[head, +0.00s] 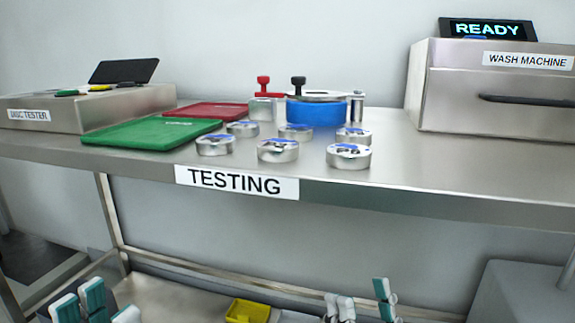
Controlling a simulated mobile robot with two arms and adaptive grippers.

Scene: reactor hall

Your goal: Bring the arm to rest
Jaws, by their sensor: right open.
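My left gripper (95,306) shows at the bottom left edge, below the steel testing table. Only its teal and white fingertips are in view, and I cannot tell whether they are open or shut. My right gripper (362,304) shows at the bottom, right of the middle, also below the tabletop. Its fingertips stand apart with a gap between them, and it is open and empty. Both grippers are cut off by the lower picture edge. Neither touches anything on the table.
A yellow container (247,312) sits on the lower shelf between my grippers.

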